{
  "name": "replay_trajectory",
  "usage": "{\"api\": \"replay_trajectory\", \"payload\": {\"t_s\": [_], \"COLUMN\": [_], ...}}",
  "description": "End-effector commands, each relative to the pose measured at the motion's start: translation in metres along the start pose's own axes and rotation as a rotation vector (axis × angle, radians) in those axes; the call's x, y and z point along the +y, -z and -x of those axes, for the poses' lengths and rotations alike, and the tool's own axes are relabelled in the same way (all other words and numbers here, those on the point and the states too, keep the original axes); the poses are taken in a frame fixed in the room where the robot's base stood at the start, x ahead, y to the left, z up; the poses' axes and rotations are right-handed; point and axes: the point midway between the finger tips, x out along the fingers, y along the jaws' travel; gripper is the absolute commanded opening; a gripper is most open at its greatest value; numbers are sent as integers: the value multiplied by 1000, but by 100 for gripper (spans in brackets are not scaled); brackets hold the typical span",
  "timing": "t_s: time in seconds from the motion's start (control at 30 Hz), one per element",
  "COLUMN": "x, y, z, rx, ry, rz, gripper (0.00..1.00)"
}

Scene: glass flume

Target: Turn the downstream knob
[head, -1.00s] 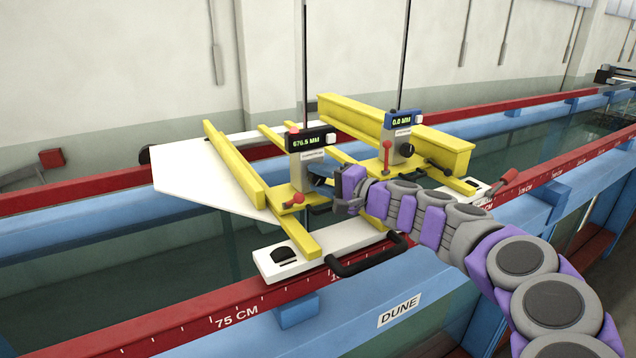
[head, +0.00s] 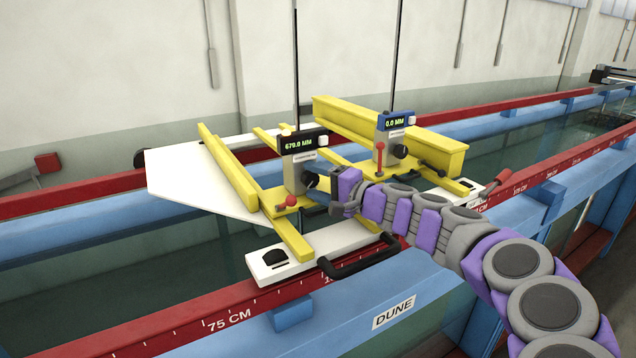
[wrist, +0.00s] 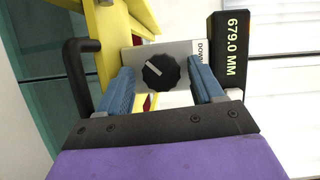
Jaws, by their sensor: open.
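The downstream knob (wrist: 161,72) is a black ridged dial with a white pointer mark in the wrist view. It sits on a grey plate beside a partly hidden label beginning "DOW". In the head view the knob (head: 311,180) shows small on the left gauge. My gripper (wrist: 158,82) is open, with one blue finger on each side of the knob and visible gaps to it. In the head view my gripper (head: 319,191) reaches the gauge from the right. The gauge's display (wrist: 230,45) reads 679.0 MM.
A second gauge with a blue display (head: 395,121) reads 0.0 MM, with its own knob, to the right. Red-tipped levers (head: 290,201), yellow beams (head: 228,165) and a black handle (head: 358,262) surround the arm. The carriage rides red rails over the flume.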

Motion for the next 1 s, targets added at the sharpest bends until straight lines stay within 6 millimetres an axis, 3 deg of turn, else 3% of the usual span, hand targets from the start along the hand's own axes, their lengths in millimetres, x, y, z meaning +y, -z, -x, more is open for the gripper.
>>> {"api": "replay_trajectory", "payload": {"t_s": [0.27, 1.0], "x": [1, 1], "y": [0, 4], "z": [17, 150], "rx": [0, 5], "ry": [1, 1], "rz": [-1, 0], "gripper": [67, 67]}}
